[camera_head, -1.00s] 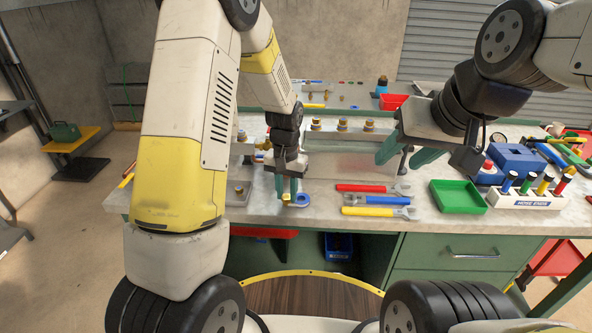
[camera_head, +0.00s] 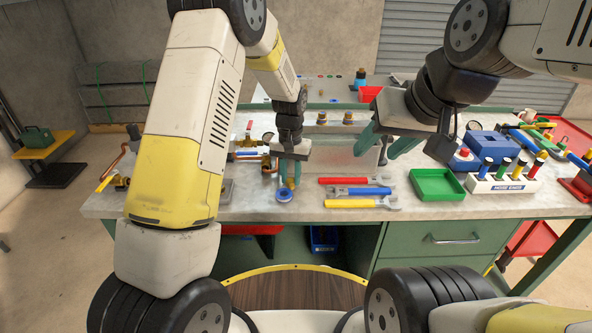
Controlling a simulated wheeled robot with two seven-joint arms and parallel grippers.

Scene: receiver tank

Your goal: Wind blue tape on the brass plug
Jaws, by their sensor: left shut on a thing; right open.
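My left gripper (camera_head: 290,183) is low over the front of the bench, its green fingers pointing down and closed together. A blue tape roll (camera_head: 284,195) shows as a ring at the bench's front edge, just below the fingertips. My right gripper (camera_head: 382,142) is open and empty, raised over the bench to the right.
Red (camera_head: 352,181), blue (camera_head: 358,191) and yellow (camera_head: 360,203) wrenches lie right of the tape. A green tray (camera_head: 437,185) and a marker block (camera_head: 503,184) stand further right. Brass fittings (camera_head: 348,118) stand behind, with a valve (camera_head: 267,160) left of my gripper.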

